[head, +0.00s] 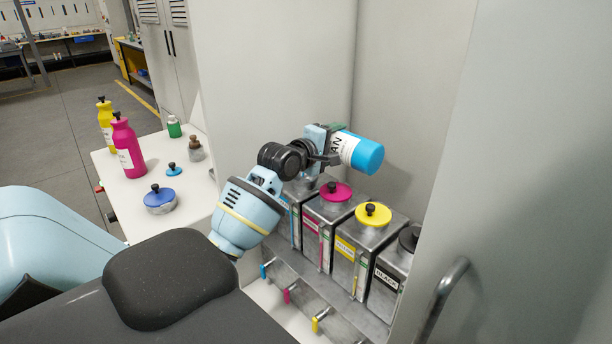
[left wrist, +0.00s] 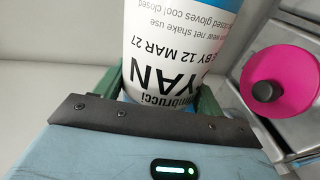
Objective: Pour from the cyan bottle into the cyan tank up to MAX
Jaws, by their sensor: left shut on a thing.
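My left gripper (head: 326,146) is shut around the cyan bottle (head: 362,153), which has a white label and a blue end. The bottle lies tipped nearly on its side above the tanks, blue end to the right. In the left wrist view the bottle's label (left wrist: 180,60) fills the space between the green finger pads. The bottle's mouth is hidden. The cyan tank (head: 296,222) is leftmost in the row, mostly hidden by my arm; its opening, level and MAX mark cannot be made out. A blue lid with a black knob (head: 160,198) and a small blue cap (head: 174,170) lie on the white counter.
The magenta tank (head: 322,228), yellow tank (head: 352,258) and black tank (head: 390,287) stand to the right with lids on. Magenta (head: 128,150) and yellow (head: 104,122) bottles stand on the counter (head: 185,230). Cabinet walls close in behind; a door handle (head: 441,302) is at right.

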